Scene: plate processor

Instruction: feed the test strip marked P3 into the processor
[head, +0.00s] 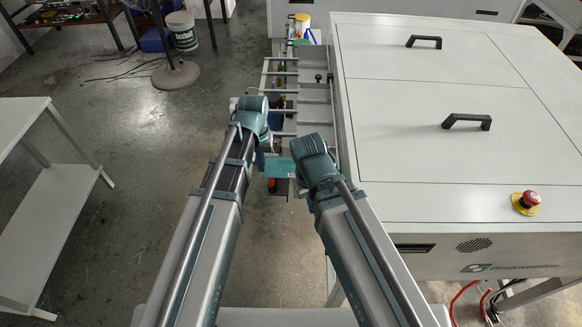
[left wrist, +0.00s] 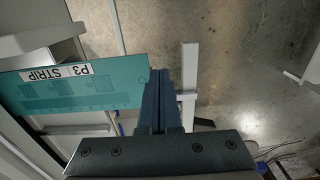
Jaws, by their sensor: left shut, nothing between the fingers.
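The teal strip (left wrist: 85,92) with a white label reading P3 STRIP lies flat in the left wrist view, its edge beside my left fingers. In the head view a teal piece (head: 280,168) shows between my two wrists; most of it is hidden. My left gripper (left wrist: 161,74) is shut and empty, right at the strip's edge; I cannot tell whether it touches. In the head view my left fingers (head: 259,158) are mostly hidden under the wrist. My right wrist stands beside the teal piece, its fingers hidden. The processor (head: 440,90) is the big white machine at the right.
A rack with crossbars (head: 283,88) runs along the processor's left side. A red emergency button (head: 527,200) sits on the processor's front right corner. A white table (head: 25,130) stands at the left, a bucket (head: 182,32) at the back.

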